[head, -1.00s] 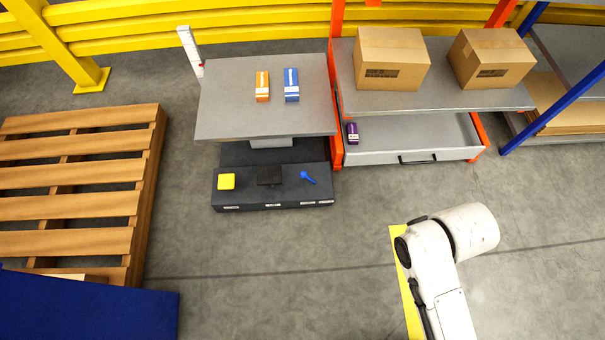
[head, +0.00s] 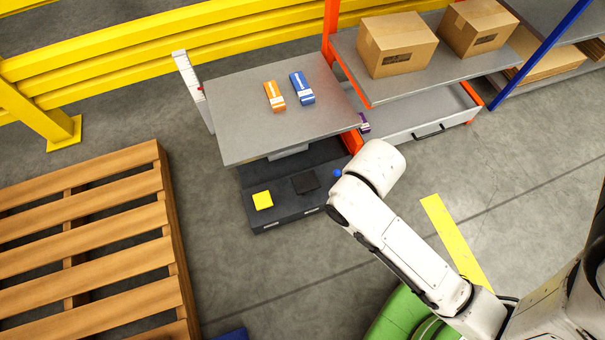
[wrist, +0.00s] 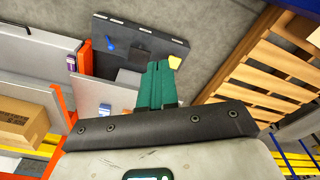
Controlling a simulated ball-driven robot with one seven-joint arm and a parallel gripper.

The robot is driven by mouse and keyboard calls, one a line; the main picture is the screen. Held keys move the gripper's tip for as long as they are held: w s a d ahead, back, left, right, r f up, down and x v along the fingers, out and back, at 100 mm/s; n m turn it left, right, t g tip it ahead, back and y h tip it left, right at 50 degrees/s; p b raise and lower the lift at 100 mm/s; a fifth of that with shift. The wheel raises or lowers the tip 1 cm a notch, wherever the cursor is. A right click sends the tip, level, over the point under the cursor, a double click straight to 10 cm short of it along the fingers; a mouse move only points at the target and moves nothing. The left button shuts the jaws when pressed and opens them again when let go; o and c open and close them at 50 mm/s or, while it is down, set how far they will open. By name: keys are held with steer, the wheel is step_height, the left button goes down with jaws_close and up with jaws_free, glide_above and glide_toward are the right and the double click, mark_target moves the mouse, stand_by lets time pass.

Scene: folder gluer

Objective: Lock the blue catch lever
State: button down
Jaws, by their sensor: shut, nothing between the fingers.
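The blue catch lever (wrist: 110,44) stands on the dark control panel (wrist: 145,35) in the wrist view. In the head view only the tip of the lever (head: 337,173) shows at the right end of the panel (head: 290,213); my arm covers the rest. My gripper (wrist: 158,70) shows its green fingers together with nothing between them. In the wrist picture the fingers are to the right of the lever and below it, apart from it. The head view does not show the fingers behind my white arm.
The panel also carries a yellow button (head: 262,200) and a black part (head: 305,181). A grey table (head: 245,115) with orange (head: 274,96) and blue cartons (head: 302,88) overhangs it. A shelf with boxes (head: 396,45) is right, a wooden pallet (head: 85,240) left.

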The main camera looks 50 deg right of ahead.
steer(key=shift+w+a, duration=0.2)
steer(key=shift+w, duration=0.1)
